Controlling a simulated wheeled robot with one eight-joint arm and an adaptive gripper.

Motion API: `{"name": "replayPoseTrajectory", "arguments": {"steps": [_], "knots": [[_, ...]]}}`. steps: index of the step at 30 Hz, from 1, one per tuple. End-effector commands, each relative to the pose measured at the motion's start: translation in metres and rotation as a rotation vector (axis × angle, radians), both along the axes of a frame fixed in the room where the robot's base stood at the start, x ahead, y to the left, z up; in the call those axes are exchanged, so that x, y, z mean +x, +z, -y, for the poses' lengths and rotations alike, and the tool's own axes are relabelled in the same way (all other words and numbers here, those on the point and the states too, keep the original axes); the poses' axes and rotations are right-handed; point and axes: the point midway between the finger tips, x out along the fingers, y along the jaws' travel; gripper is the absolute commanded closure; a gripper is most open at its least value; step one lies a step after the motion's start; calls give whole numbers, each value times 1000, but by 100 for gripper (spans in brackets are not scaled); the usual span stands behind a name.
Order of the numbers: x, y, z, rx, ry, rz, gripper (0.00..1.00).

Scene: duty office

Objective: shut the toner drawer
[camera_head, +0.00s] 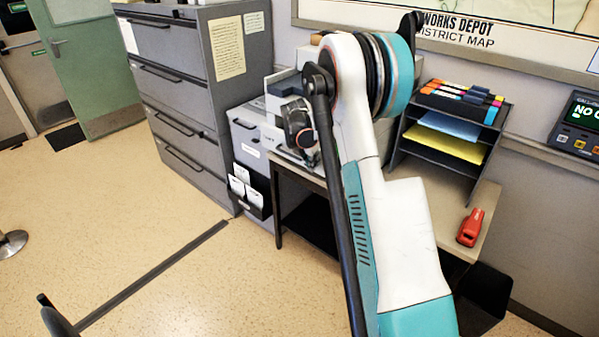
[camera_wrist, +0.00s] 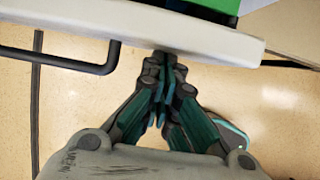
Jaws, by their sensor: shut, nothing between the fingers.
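In the wrist view, a pale, straight-edged front (camera_wrist: 215,38) crosses the top, with a dark bar handle (camera_wrist: 60,60) at its left. It looks like an open drawer's front, but I cannot tell for sure that it is the toner drawer. My gripper (camera_wrist: 167,62) is shut and empty, its fingertips at the pale front's lower edge, right of the handle. I cannot tell whether they touch. In the head view, my arm hides part of the grey printer (camera_head: 283,84), and my fingertips are hidden.
A grey filing cabinet (camera_head: 180,85) stands left of a small grey cabinet (camera_head: 247,135) with a leaflet holder. The desk (camera_head: 478,200) carries a paper rack (camera_head: 455,130) and a red stapler-like object (camera_head: 470,227). The floor at left is mostly clear, with a dark strip (camera_head: 155,275).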

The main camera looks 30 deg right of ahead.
Motion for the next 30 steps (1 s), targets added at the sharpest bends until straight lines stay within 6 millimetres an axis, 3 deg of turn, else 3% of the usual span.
{"name": "replayPoseTrajectory", "arguments": {"steps": [4,12,26,30], "knots": [[7,0,22,1,-2,0,100],[13,0,40,1,-1,0,100],[14,0,40,1,0,0,100],[15,0,32,1,1,-1,100]]}}
